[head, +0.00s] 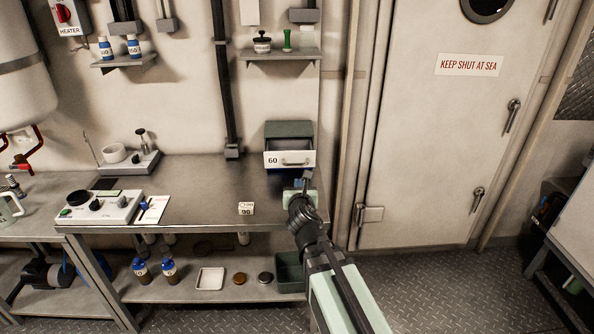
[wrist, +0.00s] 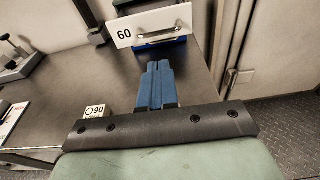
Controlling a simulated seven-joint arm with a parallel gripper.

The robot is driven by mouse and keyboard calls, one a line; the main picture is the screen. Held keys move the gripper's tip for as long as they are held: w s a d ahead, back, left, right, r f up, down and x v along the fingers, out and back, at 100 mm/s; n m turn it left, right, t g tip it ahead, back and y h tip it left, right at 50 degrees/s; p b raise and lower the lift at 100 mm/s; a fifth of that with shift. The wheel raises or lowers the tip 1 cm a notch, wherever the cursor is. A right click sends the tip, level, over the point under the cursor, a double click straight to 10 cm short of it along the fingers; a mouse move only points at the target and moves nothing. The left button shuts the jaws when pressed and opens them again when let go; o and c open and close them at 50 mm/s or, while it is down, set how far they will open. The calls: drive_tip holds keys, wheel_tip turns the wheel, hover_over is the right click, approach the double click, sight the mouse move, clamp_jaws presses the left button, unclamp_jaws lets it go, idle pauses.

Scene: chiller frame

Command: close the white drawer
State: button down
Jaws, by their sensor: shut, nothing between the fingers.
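The white drawer front (head: 289,156) is marked 60 and has a grey bar handle (head: 297,163). It stands out from a grey-green cabinet (head: 288,129) at the back right of the bench, with the open top of the drawer showing between. In the wrist view the drawer front (wrist: 150,27) is just beyond my fingers, with a blue strip below it. My gripper (head: 306,178) is shut and empty, in front of the drawer's right half. Its blue fingers (wrist: 157,66) lie together and point at the drawer front, seemingly with a small gap.
Instruments (head: 105,206) stand farther left. A wall shelf (head: 280,54) with small items hangs above the cabinet. A closed door (head: 440,130) is to the right. The bench middle is clear.

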sight(296, 165)
drive_tip(key=w+f, duration=0.1)
drive_tip(key=w, duration=0.3)
drive_tip(key=w+f, duration=0.1)
drive_tip(key=w, duration=0.8)
drive_tip(key=shift+w+f, duration=0.4)
drive_tip(key=shift+w, duration=0.1)
